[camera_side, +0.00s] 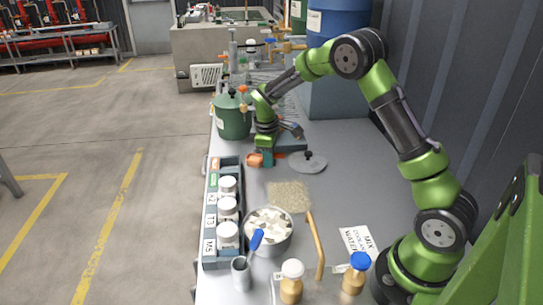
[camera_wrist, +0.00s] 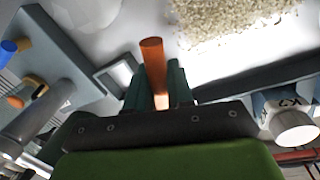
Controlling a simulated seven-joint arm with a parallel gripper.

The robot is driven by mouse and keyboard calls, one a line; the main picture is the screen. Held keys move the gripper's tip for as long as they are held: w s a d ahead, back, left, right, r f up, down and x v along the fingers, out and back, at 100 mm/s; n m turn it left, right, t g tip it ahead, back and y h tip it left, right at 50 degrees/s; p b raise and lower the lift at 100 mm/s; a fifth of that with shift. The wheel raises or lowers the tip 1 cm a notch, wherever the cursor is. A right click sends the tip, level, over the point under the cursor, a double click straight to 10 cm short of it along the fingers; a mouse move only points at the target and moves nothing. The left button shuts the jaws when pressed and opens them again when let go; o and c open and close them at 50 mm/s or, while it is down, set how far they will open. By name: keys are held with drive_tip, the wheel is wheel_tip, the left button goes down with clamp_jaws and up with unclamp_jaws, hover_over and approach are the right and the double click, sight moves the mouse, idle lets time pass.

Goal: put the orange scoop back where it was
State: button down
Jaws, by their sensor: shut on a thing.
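My gripper (camera_side: 267,157) is low over the grey bench, just beyond the labelled rack, and is shut on the orange scoop (camera_side: 254,160). In the side view the scoop's orange end sticks out to the left of the fingers, with a little orange on their right. In the wrist view the orange handle (camera_wrist: 153,58) points up and away from between the dark green fingers (camera_wrist: 158,92). The scoop's other end is mostly hidden by my gripper. I cannot tell whether the scoop touches the bench.
A rack (camera_side: 210,225) with white-lidded jars runs along the left edge. Nearby are a grain patch (camera_side: 289,195), a pot of white chunks (camera_side: 278,243), a grey cup (camera_side: 241,275) with a blue-handled tool, a round lid (camera_side: 308,162) and a green tank (camera_side: 232,120).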

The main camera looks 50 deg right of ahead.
sight(268, 176)
drive_tip(key=shift+w+d, duration=0.1)
drive_tip(key=shift+w, duration=0.15)
drive_tip(key=shift+w+f, duration=0.1)
drive_tip(key=shift+f, duration=1.7)
drive_tip(key=c, duration=1)
unclamp_jaws()
drive_tip(key=shift+f, duration=0.15)
